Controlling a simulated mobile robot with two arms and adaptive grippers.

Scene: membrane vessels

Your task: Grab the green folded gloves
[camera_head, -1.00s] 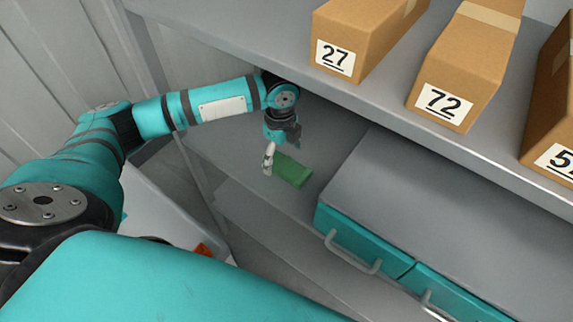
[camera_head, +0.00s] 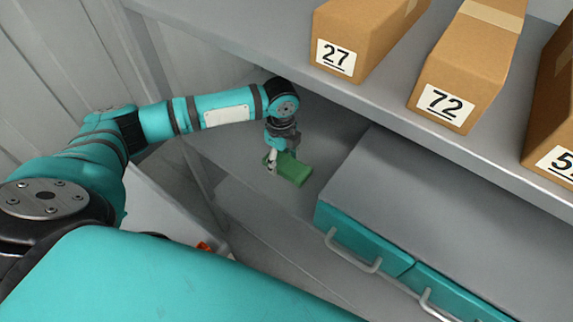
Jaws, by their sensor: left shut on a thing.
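The green folded gloves (camera_head: 292,170) are a small flat green bundle at the lower shelf, left of the grey drawer unit. My left gripper (camera_head: 271,162) reaches down from the left arm and is shut on the left end of the gloves. The fingers cover that end. Whether the gloves still touch the shelf I cannot tell. My right gripper does not show.
The upper shelf (camera_head: 300,70) runs above the gripper and carries boxes labelled 27 (camera_head: 352,35) and 72 (camera_head: 468,65), with another at the right edge. The grey drawer unit (camera_head: 430,200) with teal drawers (camera_head: 360,243) stands to the right of the gloves.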

